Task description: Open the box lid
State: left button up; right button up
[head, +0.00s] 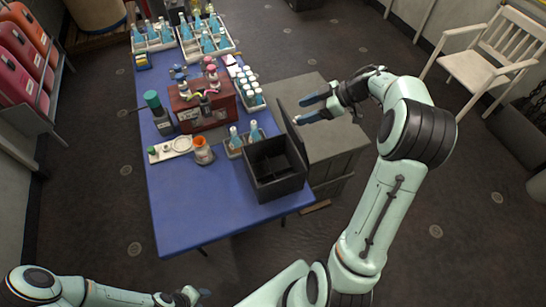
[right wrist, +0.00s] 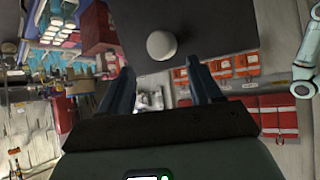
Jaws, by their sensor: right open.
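The black box (head: 280,188) stands on the near right part of the blue table, and its divided inside shows from above. Its dark lid (head: 293,138) stands up steeply along the box's right side. In the right wrist view a dark panel (right wrist: 200,22), which looks like the lid, carries a pale round knob (right wrist: 162,45). My right gripper (head: 303,108) is open and empty, just right of the lid near its upper edge. In the wrist view the knob lies ahead, between the fingers' lines, apart from them. My left gripper (head: 187,297) is low at the bottom edge, its jaws unclear.
The blue table (head: 180,215) also holds a small bottle rack (head: 236,148) touching or close to the box, an orange-labelled jar (head: 203,152), a red-brown crate (head: 200,110) and bottle trays. A grey cabinet (head: 335,140) stands right of the table. A white chair (head: 480,68) is farther right.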

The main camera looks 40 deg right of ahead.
jog(key=shift+r, duration=3)
